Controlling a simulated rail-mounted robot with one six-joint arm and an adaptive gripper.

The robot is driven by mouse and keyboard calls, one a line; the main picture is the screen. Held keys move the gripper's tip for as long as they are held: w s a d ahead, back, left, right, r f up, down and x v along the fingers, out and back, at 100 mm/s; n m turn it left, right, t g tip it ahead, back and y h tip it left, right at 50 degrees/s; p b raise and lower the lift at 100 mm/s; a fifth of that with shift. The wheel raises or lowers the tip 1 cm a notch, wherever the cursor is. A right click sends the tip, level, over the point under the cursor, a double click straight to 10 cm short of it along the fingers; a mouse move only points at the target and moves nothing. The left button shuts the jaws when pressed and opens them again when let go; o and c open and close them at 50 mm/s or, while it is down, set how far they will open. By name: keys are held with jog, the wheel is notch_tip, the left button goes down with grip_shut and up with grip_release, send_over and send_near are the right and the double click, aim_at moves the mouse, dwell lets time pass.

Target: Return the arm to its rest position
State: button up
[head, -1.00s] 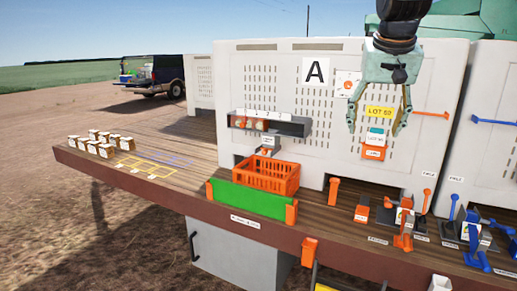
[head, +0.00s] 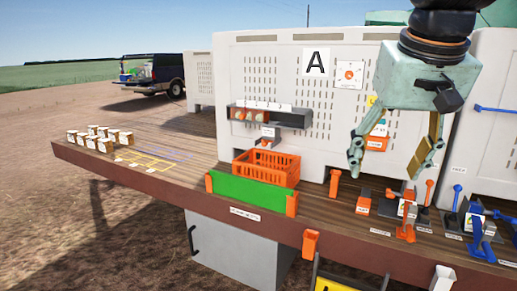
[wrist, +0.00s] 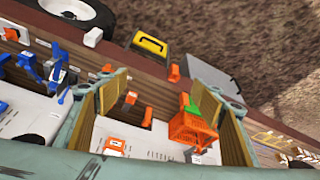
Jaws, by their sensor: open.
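My gripper (head: 385,168) hangs at the right of the head view, in front of the white panel marked A (head: 315,62). Its two fingers are spread wide with nothing between them. In the wrist view the open fingers (wrist: 160,95) frame the bench from above. An orange crate (head: 266,167) stands on the wooden bench (head: 200,150), left of my gripper and apart from it. The crate also shows in the wrist view (wrist: 190,130), near the right finger. My gripper partly hides the orange and yellow tags on the panel.
A green board (head: 250,193) stands before the crate. Orange levers (head: 406,232) and blue levers (head: 480,232) stand along the bench's right side. A shelf (head: 270,115) is fixed to the panel. Several small boxes (head: 98,140) sit at the far left. The bench between boxes and crate is mostly clear.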

jog(key=s+a+f+b, duration=0.1)
jog(key=s+f, duration=0.4)
jog(key=s, duration=0.3)
jog(key=s+a+f+n+b, duration=0.1)
jog(key=s+a+f+b, duration=0.1)
jog(key=s+f, duration=0.3)
jog(key=s+a+f+b, duration=0.1)
jog(key=s+f, duration=0.4)
jog(key=s, duration=0.6)
jog(key=shift+a+n+y+b, duration=0.3)
jog(key=shift+y, duration=0.1)
jog(key=shift+d, duration=0.1)
